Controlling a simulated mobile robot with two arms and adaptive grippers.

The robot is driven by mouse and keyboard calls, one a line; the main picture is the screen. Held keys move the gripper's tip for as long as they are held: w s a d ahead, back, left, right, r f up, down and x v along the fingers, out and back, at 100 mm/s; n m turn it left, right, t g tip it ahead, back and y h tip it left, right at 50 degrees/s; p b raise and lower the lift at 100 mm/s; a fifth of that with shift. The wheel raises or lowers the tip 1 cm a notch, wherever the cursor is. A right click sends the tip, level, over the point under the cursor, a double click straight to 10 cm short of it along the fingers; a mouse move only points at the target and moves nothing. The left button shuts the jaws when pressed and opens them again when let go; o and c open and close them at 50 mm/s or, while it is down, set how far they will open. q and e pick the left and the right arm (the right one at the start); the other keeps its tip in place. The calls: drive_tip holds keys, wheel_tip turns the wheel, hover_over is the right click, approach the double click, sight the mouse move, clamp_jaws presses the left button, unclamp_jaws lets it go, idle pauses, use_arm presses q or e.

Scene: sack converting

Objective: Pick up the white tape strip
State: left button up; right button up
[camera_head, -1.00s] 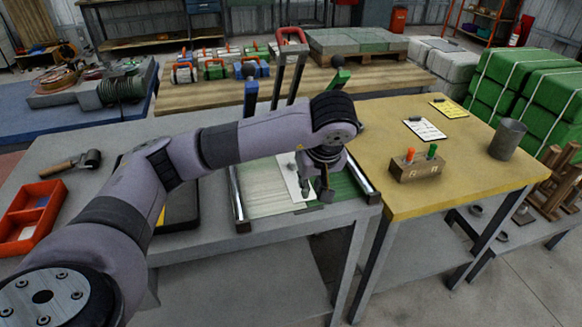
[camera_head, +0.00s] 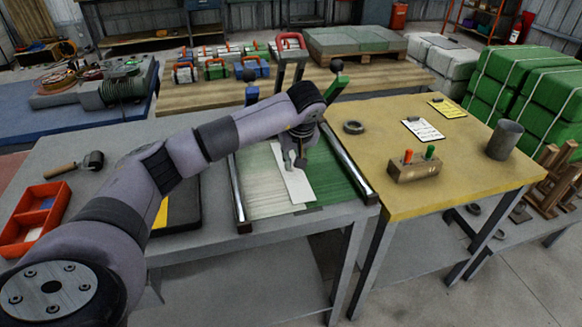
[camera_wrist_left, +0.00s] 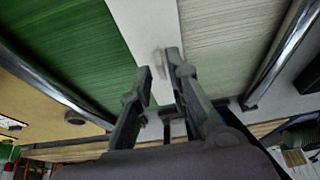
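The white tape strip (camera_head: 293,187) lies across the seam between a pale woven sheet (camera_head: 262,192) and a green woven sheet (camera_head: 335,183) on the grey table. In the left wrist view the strip (camera_wrist_left: 150,28) runs between the pale and green sheets. My left gripper (camera_head: 294,163) is over the strip's far part in the head view. In the left wrist view its two fingers (camera_wrist_left: 159,64) are apart, with a narrow gap over the strip. I cannot tell whether the fingertips touch it. My right gripper is not in view.
Metal rails (camera_head: 349,165) flank the sheets, and upright levers stand behind. A mallet (camera_head: 75,165) and an orange bin (camera_head: 33,217) are at left. The yellow table (camera_head: 455,180) at right holds a marker block (camera_head: 413,168), a dark ring (camera_head: 353,127) and a grey cup (camera_head: 504,140).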

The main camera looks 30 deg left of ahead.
use_arm(q)
drive_tip(key=shift+x, duration=1.1)
clamp_jaws()
drive_tip(key=shift+r, duration=0.25)
